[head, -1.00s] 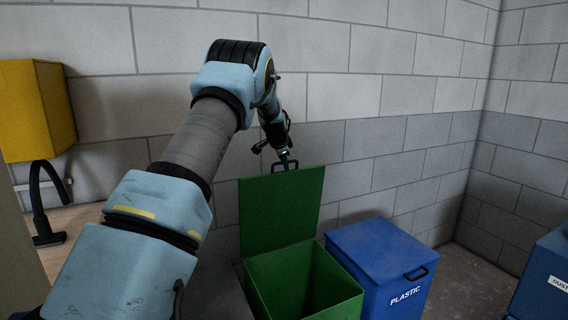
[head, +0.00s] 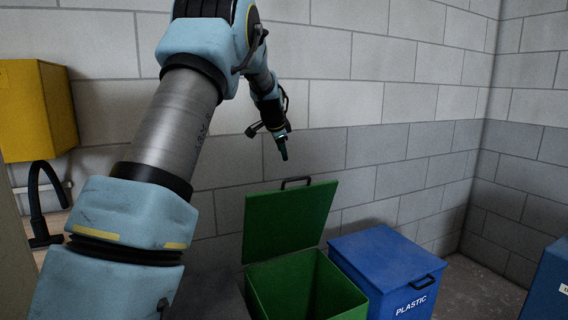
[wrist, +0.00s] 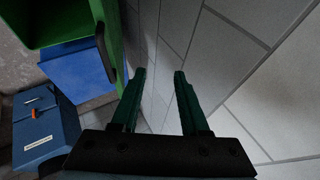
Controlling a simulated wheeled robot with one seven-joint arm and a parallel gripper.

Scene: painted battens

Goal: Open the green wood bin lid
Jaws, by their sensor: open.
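The green bin (head: 300,290) stands on the floor, and its inside shows from above. Its green lid (head: 285,225) is raised, standing up at the bin's back edge and leaning a little toward the wall. A dark handle (head: 296,182) is on the lid's top edge. My gripper (head: 284,155) is above the lid handle and apart from it, near the wall. In the wrist view my gripper (wrist: 158,75) has its two green fingers spread with nothing between them. The lid handle (wrist: 105,53) shows there to the left of the fingers.
A blue bin marked PLASTIC (head: 385,265) stands closed just right of the green bin. Another blue bin (head: 548,285) is at the far right. A yellow box (head: 38,110) is at the left. The block wall (head: 400,100) is close behind.

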